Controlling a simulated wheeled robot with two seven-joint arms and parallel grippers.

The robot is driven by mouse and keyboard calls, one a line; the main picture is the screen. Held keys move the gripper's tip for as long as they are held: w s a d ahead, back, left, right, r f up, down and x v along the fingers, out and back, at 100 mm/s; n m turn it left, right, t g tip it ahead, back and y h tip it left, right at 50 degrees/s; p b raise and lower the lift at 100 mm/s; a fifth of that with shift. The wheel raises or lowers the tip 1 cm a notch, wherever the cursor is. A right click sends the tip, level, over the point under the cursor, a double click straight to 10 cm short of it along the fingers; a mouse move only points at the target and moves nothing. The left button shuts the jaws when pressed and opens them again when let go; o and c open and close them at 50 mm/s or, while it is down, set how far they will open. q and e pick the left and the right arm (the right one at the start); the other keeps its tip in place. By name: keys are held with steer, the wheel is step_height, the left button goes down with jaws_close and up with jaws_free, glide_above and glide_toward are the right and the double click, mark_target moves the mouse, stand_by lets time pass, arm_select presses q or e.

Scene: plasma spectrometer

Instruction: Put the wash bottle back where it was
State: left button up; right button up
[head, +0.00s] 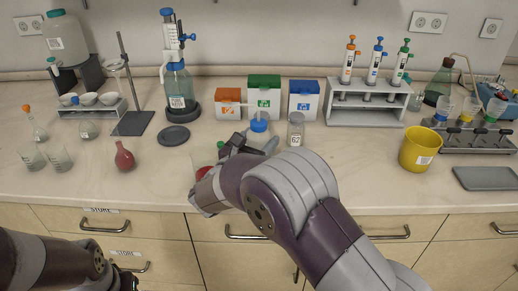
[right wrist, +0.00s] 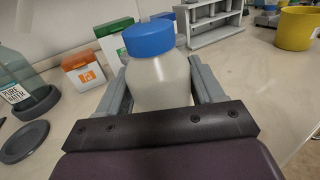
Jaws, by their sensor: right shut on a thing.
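The wash bottle (head: 259,126), whitish and translucent with a blue cap, is at the middle of the bench, partly hidden behind my right gripper (head: 243,143). In the right wrist view the bottle (right wrist: 158,80) stands upright between the two grey fingers of the gripper (right wrist: 160,92), which is shut on it. Its base is hidden, so I cannot tell whether it touches the bench. An empty dark round pad (head: 173,135) lies to its left; the pad also shows in the right wrist view (right wrist: 24,141). My left gripper (head: 126,281) is low at the left, mostly out of frame.
Orange, green and blue boxes (head: 264,95) stand behind the bottle, with a small clear jar (head: 296,129) to its right. A dispenser bottle (head: 178,88) stands behind the pad. A red flask (head: 124,157), pipette rack (head: 366,105) and yellow beaker (head: 419,149) stand farther out.

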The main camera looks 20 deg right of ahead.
step_height(320, 180, down, 3)
steer(key=shift+r, duration=0.1)
steer(key=shift+b, duration=0.3)
steer(key=o, duration=0.7)
steer(key=shift+c, duration=0.2)
steer(key=shift+r+p, duration=0.1)
steer(key=shift+p, duration=0.25)
steer(key=b+v, duration=0.1)
steer(key=v, duration=1.1)
